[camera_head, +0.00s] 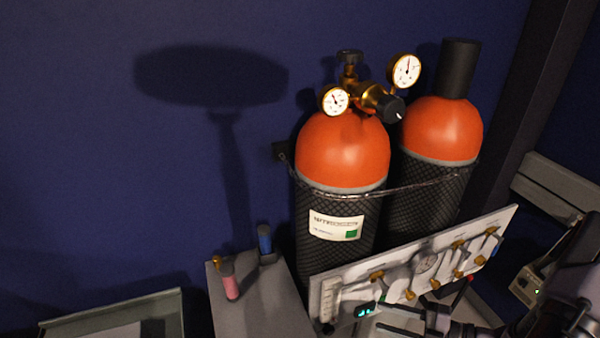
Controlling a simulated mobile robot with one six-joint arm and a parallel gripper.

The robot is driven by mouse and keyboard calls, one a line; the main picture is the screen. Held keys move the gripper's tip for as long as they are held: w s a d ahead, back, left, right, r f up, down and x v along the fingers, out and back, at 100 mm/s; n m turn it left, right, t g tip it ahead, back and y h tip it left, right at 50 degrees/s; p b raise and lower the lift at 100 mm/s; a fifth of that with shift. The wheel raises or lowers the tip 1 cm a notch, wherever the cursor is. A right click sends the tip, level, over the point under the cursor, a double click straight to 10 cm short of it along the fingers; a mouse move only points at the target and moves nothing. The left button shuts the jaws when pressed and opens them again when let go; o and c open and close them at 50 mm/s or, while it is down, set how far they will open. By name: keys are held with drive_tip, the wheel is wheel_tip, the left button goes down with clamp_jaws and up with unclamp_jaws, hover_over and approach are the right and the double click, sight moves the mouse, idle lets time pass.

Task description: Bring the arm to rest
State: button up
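My arm (566,305) is dark and enters at the bottom right corner. My gripper (379,315) is at the bottom edge, in front of the lower part of a white valve panel (400,262). Its two dark fingers point left and stand apart, with nothing seen between them. The lower finger is partly cut off by the frame edge. I cannot tell how far the fingers are from the panel.
Two orange-topped gas cylinders (342,150) stand behind the panel, strapped by a chain, one with a brass regulator (369,97). A grey box (255,300) with pink and blue cylindrical items stands left. A tray (110,318) is lower left. A small instrument (524,287) is right.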

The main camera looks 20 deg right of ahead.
drive_tip(key=s+a+r+m+g+h+b, duration=0.1)
drive_tip(key=s+a+r+m+g+h, duration=0.1)
drive_tip(key=a+r+m, duration=0.8)
drive_tip(key=s+a+r+m+g+h+b, duration=0.1)
drive_tip(key=s+a+r+m+g+h, duration=0.1)
drive_tip(key=s+a+r+m+h, duration=0.2)
drive_tip(key=a+r+m+h, duration=0.3)
drive_tip(key=a+r+m, duration=0.4)
drive_tip(key=m, duration=0.4)
drive_tip(key=shift+s+m+g, duration=0.3)
drive_tip(key=shift+s+g, duration=0.1)
